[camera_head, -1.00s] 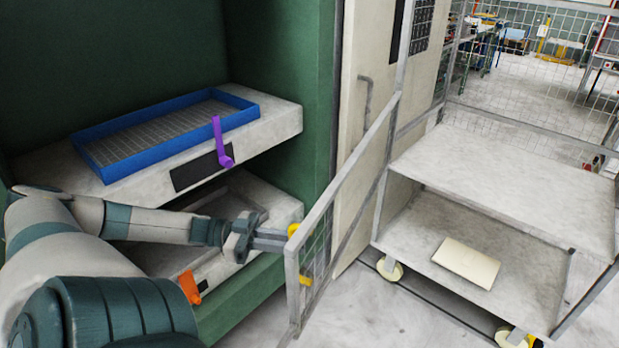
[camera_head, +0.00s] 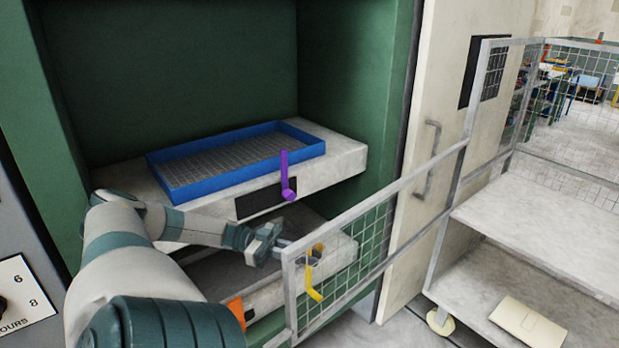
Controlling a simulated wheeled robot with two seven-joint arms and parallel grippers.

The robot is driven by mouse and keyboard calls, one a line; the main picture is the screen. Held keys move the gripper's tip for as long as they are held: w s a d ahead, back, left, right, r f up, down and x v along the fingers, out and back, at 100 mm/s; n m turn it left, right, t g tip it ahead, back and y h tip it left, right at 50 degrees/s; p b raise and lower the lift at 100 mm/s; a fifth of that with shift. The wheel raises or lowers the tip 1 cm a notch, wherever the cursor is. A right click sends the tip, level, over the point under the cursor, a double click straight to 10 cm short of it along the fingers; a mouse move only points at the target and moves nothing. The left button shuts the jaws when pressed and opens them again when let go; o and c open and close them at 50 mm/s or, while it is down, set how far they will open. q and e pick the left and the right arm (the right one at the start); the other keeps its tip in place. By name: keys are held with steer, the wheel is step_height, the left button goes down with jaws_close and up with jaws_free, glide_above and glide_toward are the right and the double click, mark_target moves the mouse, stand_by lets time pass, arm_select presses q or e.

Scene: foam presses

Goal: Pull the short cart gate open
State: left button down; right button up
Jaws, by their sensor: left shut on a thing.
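The short cart gate (camera_head: 378,234) is a grey metal frame with wire mesh. It stands swung out from the cart (camera_head: 548,262), reaching left in front of the green press. A yellow handle (camera_head: 314,284) is on the gate near its free end. My left gripper (camera_head: 300,249) is shut on the upper part of this handle, by the gate's end post. The post and mesh partly hide the fingertips. My right gripper is not in view.
The press (camera_head: 385,70) holds a blue tray (camera_head: 236,182) on a shelf, with a purple lever (camera_head: 286,180) in front. An orange lever (camera_head: 237,312) is below, beside my arm. A flat beige item (camera_head: 527,322) lies on the cart's lower shelf.

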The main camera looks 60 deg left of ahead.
arm_select(q)
steer(key=shift+f, duration=0.1)
steer(key=c, duration=1.7)
jaws_free()
steer(key=shift+r, duration=0.2)
